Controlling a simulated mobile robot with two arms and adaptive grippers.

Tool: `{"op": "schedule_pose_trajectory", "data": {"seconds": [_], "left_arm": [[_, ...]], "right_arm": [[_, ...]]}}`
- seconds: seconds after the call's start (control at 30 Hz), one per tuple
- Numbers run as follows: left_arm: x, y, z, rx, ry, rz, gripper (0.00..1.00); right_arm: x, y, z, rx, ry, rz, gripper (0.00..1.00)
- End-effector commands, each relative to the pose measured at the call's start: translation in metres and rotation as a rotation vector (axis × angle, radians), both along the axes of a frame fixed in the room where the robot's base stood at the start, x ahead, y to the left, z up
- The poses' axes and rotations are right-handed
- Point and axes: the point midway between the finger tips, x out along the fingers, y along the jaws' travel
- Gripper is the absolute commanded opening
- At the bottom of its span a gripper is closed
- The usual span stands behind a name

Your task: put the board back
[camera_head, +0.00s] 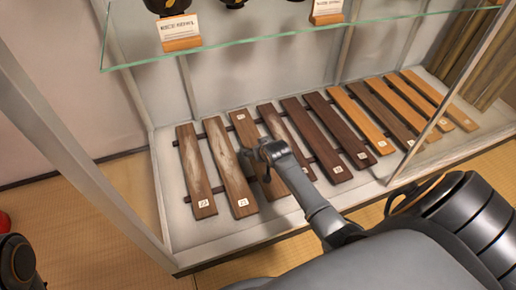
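A row of wooden boards lies side by side across two dark rails on the white floor of a display case. The leftmost boards (196,165) (226,160) are worn and pale-streaked; boards farther right are dark brown (310,130) or orange-brown (357,115). Most carry a small white label at the near end. My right gripper (262,158) is over the third and fourth boards from the left, low and close to them. Its fingers are partly hidden, so I cannot tell whether it grips a board. My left gripper is not in view.
A glass shelf (260,42) with dark vessels and label stands (180,42) hangs above the boards. Case posts stand at left (85,165) and right (450,90). Tatami floor (130,185) lies outside. A red object (4,222) shows at the left edge.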

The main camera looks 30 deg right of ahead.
Motion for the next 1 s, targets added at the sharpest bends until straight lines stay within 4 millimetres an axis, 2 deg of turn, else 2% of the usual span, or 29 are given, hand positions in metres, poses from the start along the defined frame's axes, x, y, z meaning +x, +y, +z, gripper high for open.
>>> {"op": "schedule_pose_trajectory", "data": {"seconds": [0.03,0.13,0.17,0.63,0.77,1.0], "left_arm": [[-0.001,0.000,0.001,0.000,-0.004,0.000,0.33],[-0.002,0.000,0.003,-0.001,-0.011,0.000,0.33],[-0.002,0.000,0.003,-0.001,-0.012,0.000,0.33],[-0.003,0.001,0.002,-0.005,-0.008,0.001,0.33],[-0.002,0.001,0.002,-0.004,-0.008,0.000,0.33],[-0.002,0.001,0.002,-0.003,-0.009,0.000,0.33]], "right_arm": [[0.001,0.000,0.000,-0.001,-0.003,0.000,0.79],[0.001,0.000,0.001,-0.001,-0.003,0.000,0.99],[0.001,0.000,0.001,-0.001,-0.003,0.000,1.00],[-0.004,0.001,0.003,0.000,0.000,0.000,1.00],[-0.013,0.003,0.013,0.000,-0.001,0.000,1.00],[-0.041,0.010,0.042,-0.001,-0.003,0.001,1.00]]}}
